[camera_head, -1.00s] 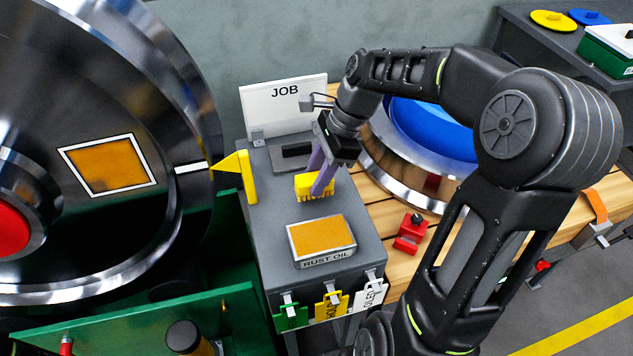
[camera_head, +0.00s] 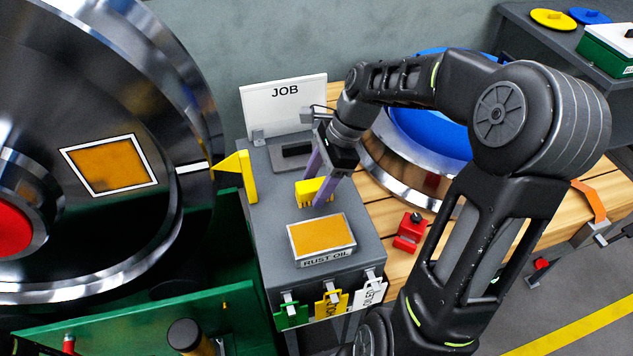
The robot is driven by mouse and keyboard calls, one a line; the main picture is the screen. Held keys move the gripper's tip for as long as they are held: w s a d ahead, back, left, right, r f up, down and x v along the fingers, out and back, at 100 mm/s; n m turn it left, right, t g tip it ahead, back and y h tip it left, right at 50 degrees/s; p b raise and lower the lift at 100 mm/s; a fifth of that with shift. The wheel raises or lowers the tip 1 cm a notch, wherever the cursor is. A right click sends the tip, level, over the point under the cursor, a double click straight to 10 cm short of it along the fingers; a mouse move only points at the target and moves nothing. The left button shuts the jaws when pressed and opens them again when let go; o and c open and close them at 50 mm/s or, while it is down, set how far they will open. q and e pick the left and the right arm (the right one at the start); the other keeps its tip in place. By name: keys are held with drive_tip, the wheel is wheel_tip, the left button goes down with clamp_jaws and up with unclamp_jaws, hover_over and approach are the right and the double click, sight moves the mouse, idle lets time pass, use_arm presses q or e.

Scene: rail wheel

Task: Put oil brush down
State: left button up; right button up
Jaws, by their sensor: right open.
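The oil brush, with a yellow comb-like part (camera_head: 306,191), rests on the grey cabinet top behind the rust oil tray (camera_head: 322,238). My right gripper (camera_head: 318,190), with purple fingers, comes down over and beside the brush from the back right. It is open, and one finger covers the brush's right part. I cannot tell whether a finger touches it. The rust oil tray holds an orange surface and stands apart in front. My left gripper is out of view.
A JOB board (camera_head: 285,100) stands at the back of the cabinet. A yellow pointer (camera_head: 248,178) stands at its left edge, close to the large steel wheel (camera_head: 190,120). Green, yellow and white tags (camera_head: 330,304) hang in front. A red block (camera_head: 411,232) sits on the wooden bench.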

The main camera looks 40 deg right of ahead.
drive_tip(key=shift+f, duration=0.25)
drive_tip(key=b+v, duration=0.1)
drive_tip(key=v, duration=0.7)
drive_tip(key=shift+a, duration=0.15)
idle(0.5)
